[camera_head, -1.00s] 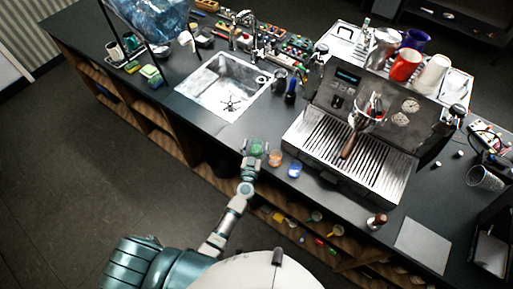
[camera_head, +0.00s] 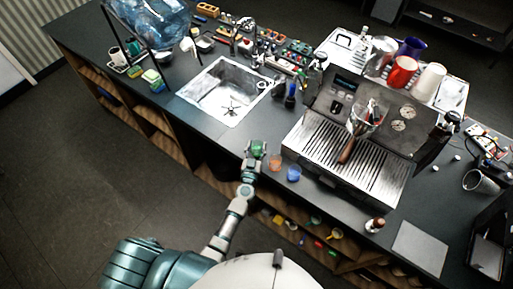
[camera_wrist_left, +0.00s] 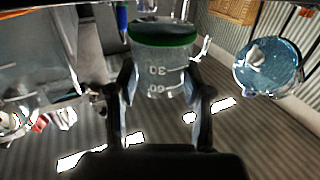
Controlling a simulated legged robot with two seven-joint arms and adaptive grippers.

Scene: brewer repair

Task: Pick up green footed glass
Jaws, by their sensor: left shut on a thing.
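The green footed glass (camera_head: 258,148) is at the counter's front edge in the head view, left of an orange glass and a blue glass. In the left wrist view the glass (camera_wrist_left: 163,62) is clear with a green band near its top and numbers on its side. My left gripper (camera_head: 253,160) is shut on it. In the wrist view the two fingers (camera_wrist_left: 161,92) press on either side of the glass. Whether its underside touches the counter cannot be told. My right gripper is not in view.
The orange glass (camera_head: 275,162) and the blue glass (camera_head: 294,173) stand close to the right. The espresso machine (camera_head: 352,140) is farther right. A sink (camera_head: 222,90) lies behind to the left. The counter just left of the glass is clear.

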